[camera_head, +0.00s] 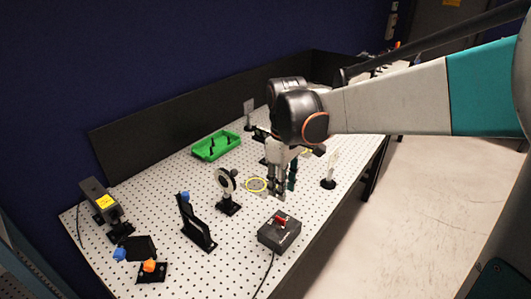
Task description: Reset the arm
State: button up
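My gripper (276,190) points down over the perforated white board (160,197), near its middle. It looks dark grey and small here, and I cannot tell whether its fingers are apart or closed. No object clearly shows between them. My arm reaches in from the right, with a white and teal link and a dark wrist joint above the gripper. A dark teal upright piece (293,174) stands right behind or beside the fingers.
A black box with a red switch (280,233) sits in front of my gripper. A green tray (215,146) is behind. A white-plate mount (330,170) stands right. Open floor lies right.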

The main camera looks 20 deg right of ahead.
jog(key=s+r+m+t, duration=0.2)
jog(key=s+m+t, duration=0.5)
jog(key=s, duration=0.8)
jog(key=shift+s+b, duration=0.2)
jog(key=shift+b, duration=0.2)
